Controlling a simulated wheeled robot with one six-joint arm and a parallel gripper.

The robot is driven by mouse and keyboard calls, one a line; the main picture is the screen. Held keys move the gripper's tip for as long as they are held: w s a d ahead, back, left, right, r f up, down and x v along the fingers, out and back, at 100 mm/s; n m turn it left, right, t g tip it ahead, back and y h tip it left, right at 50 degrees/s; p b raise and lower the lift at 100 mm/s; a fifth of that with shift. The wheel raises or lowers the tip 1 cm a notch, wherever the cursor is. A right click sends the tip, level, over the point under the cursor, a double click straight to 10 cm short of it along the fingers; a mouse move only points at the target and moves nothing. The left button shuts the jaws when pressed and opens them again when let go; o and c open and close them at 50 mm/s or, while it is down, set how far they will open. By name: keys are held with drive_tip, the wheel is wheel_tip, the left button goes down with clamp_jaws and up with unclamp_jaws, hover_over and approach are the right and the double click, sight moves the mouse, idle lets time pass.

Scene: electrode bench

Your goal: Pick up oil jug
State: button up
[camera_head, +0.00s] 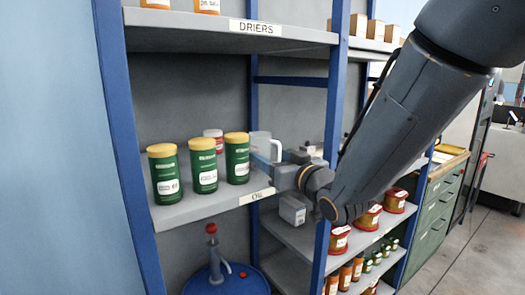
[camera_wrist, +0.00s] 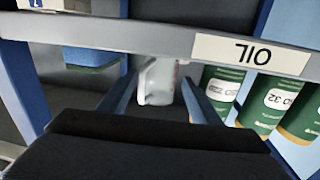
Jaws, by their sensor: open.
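The oil jug (camera_head: 261,145) is a pale, translucent jug with a handle on its right side. It stands on the shelf labelled OIL, to the right of the green cans. My gripper (camera_head: 279,155) is at the shelf's front edge, close to the jug's handle side, and hides part of it. In the wrist view, which looks upside down, the jug (camera_wrist: 159,82) shows between the far ends of my two open fingers (camera_wrist: 158,92). I cannot tell whether either finger touches it.
Green cans with yellow lids (camera_head: 203,166) stand left of the jug, and a red-and-white can (camera_head: 214,134) is behind. The labelled shelf edge (camera_wrist: 150,40) crosses the wrist view. A blue upright (camera_head: 338,100) stands close to my arm. A blue drum (camera_head: 226,280) is below.

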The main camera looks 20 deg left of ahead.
sight(266, 154)
drive_tip(key=shift+p+x, duration=1.35)
drive_tip(key=shift+x, duration=1.5)
drive_tip(key=shift+f, duration=0.1)
drive_tip(key=shift+c, duration=0.5)
drive_tip(key=c, duration=0.7)
